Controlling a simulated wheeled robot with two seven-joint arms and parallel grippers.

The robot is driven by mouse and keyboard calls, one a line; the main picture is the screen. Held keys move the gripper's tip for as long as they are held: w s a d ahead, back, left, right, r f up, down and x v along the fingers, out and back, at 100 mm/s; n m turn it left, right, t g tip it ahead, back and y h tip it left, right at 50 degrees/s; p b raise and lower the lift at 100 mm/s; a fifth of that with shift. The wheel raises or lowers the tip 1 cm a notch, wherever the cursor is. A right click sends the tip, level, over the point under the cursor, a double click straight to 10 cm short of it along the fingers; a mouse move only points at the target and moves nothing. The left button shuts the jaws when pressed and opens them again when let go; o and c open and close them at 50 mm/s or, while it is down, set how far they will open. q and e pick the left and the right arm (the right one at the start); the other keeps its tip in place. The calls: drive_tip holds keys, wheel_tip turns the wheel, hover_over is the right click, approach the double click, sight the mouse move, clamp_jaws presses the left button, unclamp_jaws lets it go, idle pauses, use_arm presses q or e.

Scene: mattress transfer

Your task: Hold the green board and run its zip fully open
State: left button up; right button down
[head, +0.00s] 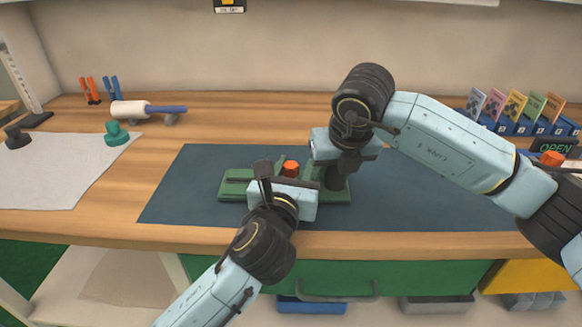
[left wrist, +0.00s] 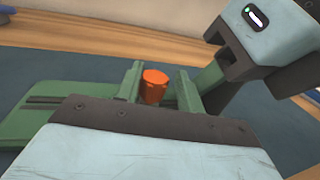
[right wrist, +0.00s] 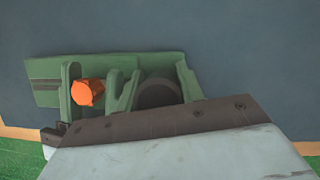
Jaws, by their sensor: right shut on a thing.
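The green board (head: 234,186) lies on the blue-grey mat, with a dark groove along its left part; it also shows in the left wrist view (left wrist: 32,128) and the right wrist view (right wrist: 45,92). An orange knob (head: 291,168) stands up from it. My left gripper (head: 287,176) is open, its fingers on either side of the knob, with a gap visible beside it in the left wrist view (left wrist: 154,86). My right gripper (head: 335,178) is shut on a dark round part (right wrist: 158,92) at the board's right end. My grippers hide much of the board's middle.
The blue-grey mat (head: 180,195) is clear around the board. Coloured cards (head: 515,105) stand at the back right. The table's front edge is close.

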use_arm(q)
drive_tip(key=shift+o, duration=0.3)
drive_tip(key=shift+a, duration=0.1)
drive_tip(key=shift+s, duration=0.3)
drive_tip(key=s, duration=0.3)
drive_tip(key=s+a, duration=0.1)
drive_tip(key=s, duration=0.3)
drive_tip(key=s+a, duration=0.1)
drive_tip(key=s, duration=0.3)
drive_tip(key=shift+s+a, duration=0.1)
drive_tip(key=shift+a, duration=0.05)
use_arm(e)
drive_tip(key=c, duration=0.8)
unclamp_jaws()
drive_tip(key=shift+r, duration=0.1)
